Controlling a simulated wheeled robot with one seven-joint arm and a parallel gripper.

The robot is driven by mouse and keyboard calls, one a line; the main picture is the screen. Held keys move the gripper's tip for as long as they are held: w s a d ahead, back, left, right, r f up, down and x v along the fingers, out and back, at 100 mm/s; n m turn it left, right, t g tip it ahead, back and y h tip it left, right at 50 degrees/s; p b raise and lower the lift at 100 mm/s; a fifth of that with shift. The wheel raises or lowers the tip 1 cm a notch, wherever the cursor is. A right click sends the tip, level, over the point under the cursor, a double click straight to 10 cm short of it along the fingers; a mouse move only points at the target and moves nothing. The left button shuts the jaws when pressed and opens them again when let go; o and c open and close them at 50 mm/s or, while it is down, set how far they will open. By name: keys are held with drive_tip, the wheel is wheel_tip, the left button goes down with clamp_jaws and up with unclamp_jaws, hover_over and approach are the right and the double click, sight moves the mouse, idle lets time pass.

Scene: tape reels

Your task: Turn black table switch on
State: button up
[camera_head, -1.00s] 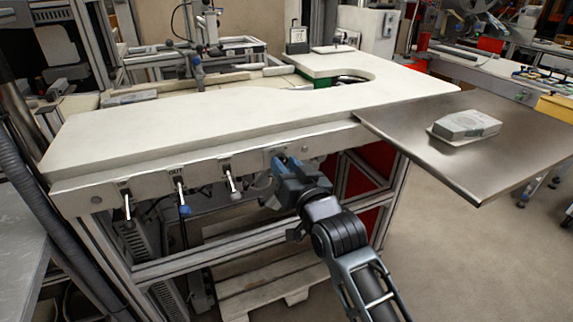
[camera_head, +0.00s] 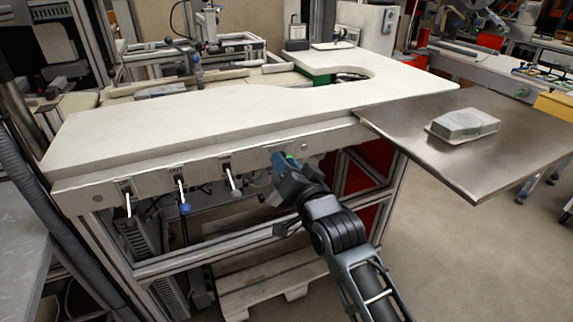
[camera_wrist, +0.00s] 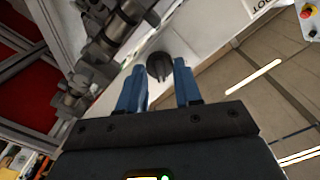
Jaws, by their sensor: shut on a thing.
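The black table switch (camera_wrist: 159,67) is a round dark knob on the pale front panel of the table, seen in the wrist view. My gripper (camera_wrist: 158,82) has its two blue fingers on either side of the knob, shut on it at the fingertips. In the head view my gripper (camera_head: 283,162) reaches up to the front panel just below the table edge. The knob is hidden there behind the fingers. How far the knob is turned is hard to tell.
The white tabletop (camera_head: 220,120) overhangs the panel. A steel plate (camera_head: 420,140) juts out at the right with a grey box (camera_head: 466,124) on it.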

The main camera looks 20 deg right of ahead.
drive_tip(key=shift+f, duration=0.1)
drive_tip(key=o, duration=1)
drive_tip(key=shift+o, duration=0.2)
drive_tip(key=s, duration=0.8)
drive_tip(key=s+f+n+g+p, duration=0.1)
drive_tip(key=s+f+n, duration=0.15)
drive_tip(key=s, duration=0.95)
drive_tip(key=s+f+n+g+p, duration=0.1)
drive_tip(key=s+f, duration=0.2)
drive_tip(key=s, duration=0.8)
drive_tip(key=s+r+n, duration=0.2)
drive_tip(key=s+r, duration=0.1)
drive_tip(key=s, duration=0.6)
drive_tip(key=s+r+n+g, duration=0.1)
drive_tip(key=s+r, duration=0.2)
drive_tip(key=s, duration=0.6)
drive_tip(key=shift+s+a+r+n+p, duration=0.15)
drive_tip(key=shift+s+r+n+p, duration=0.2)
drive_tip(key=shift+p, duration=0.1)
